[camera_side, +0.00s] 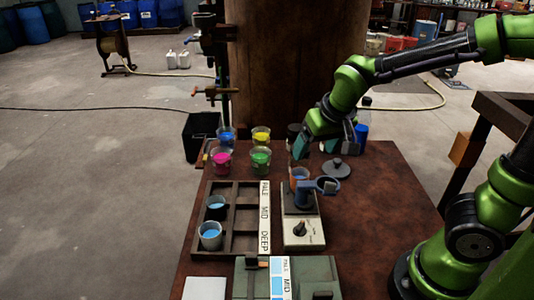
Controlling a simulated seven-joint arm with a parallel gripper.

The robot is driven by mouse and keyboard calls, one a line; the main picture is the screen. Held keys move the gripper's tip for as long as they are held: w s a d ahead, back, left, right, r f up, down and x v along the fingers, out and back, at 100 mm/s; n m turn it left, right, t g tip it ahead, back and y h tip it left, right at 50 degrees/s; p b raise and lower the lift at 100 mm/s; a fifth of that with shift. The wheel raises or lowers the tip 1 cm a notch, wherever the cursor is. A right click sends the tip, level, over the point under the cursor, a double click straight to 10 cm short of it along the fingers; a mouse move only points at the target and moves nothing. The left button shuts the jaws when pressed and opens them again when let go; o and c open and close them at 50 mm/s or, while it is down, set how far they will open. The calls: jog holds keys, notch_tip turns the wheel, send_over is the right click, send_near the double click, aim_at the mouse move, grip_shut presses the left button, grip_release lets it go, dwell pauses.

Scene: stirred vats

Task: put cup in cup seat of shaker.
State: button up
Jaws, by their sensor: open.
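The shaker (303,232) is a pale box with a dark knob, standing right of the rack. Its dark blue upper part has a ring (327,187) reaching out to the right. A small clear cup with bluish content (299,174) shows at the back of the shaker, upright; I cannot tell whether it is fully in the cup seat. My gripper (314,150) is open above and behind that cup, apart from it. Its fingers are small and partly lost against dark things behind.
A dark rack (238,190) marked PALE, MID, DEEP holds two cups of blue liquid (210,236) on its left side. Cups of blue, yellow, magenta (221,160) and green (261,159) stand behind. A grey lid (335,168) lies right. The table's right side (385,205) is clear.

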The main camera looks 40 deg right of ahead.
jog(key=s+a+r+t+y, duration=0.2)
jog(key=s+r, duration=0.4)
jog(key=s, duration=0.3)
jog(key=shift+s+a+n+t+y, duration=0.35)
jog(key=shift+a+y, duration=0.25)
jog(key=shift+a, duration=0.45)
jog(key=shift+w, duration=0.15)
jog(key=shift+c, duration=0.4)
